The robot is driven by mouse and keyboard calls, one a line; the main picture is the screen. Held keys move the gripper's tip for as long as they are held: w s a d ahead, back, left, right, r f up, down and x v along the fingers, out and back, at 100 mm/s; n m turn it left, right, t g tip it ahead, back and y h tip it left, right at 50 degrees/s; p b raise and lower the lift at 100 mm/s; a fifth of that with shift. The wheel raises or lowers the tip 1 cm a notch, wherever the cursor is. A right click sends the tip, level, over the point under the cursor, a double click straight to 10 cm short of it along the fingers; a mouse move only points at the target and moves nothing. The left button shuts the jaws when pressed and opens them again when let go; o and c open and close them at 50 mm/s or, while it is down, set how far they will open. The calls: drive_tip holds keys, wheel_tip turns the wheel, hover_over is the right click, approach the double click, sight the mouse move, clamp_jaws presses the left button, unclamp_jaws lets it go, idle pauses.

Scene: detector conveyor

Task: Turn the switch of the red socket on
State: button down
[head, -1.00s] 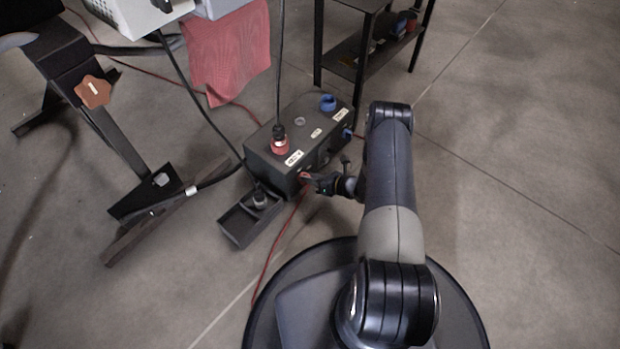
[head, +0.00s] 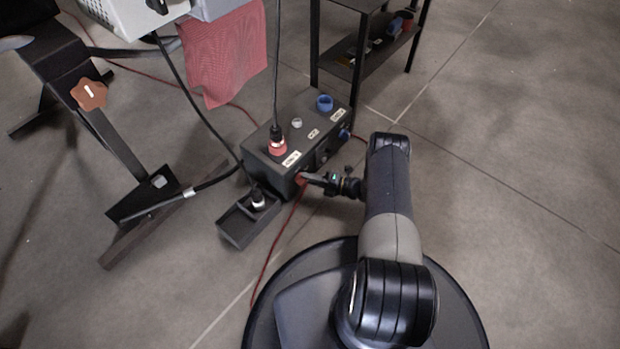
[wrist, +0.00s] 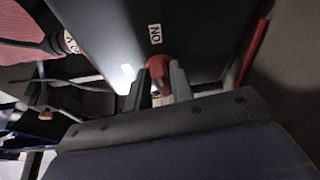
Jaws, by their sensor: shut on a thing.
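A dark socket box (head: 285,172) stands on the floor. A red socket with a black plug (head: 277,146) is on its top at the near left, and a blue socket (head: 325,103) is at its far end. A red switch (head: 300,179) sits on the box's near side face. My gripper (head: 312,179) reaches it from the right. In the wrist view, my gripper (wrist: 160,88) is shut on the red switch (wrist: 159,66), one finger on each side. A white "ON" label (wrist: 155,34) is on the box face above the switch. The fingers hide part of the switch.
A small open tray (head: 240,222) holding a dark plug (head: 258,198) lies left of the box. A red cable (head: 285,235) runs along the floor. A black shelf (head: 365,60) stands behind, and a metal stand (head: 120,160) at left. The floor at right is clear.

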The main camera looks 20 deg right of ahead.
drive_tip(key=shift+w+f+m+y, duration=0.15)
drive_tip(key=shift+m+y, duration=0.25)
drive_tip(key=shift+m, duration=0.4)
drive_tip(key=c, duration=2.2)
unclamp_jaws()
drive_tip(key=c, duration=1.4)
unclamp_jaws()
drive_tip(key=p+v, duration=0.1)
drive_tip(key=v, duration=0.9)
drive_tip(key=shift+s+d, duration=0.25)
drive_tip(key=shift+s, duration=0.1)
drive_tip(key=shift+f, duration=0.1)
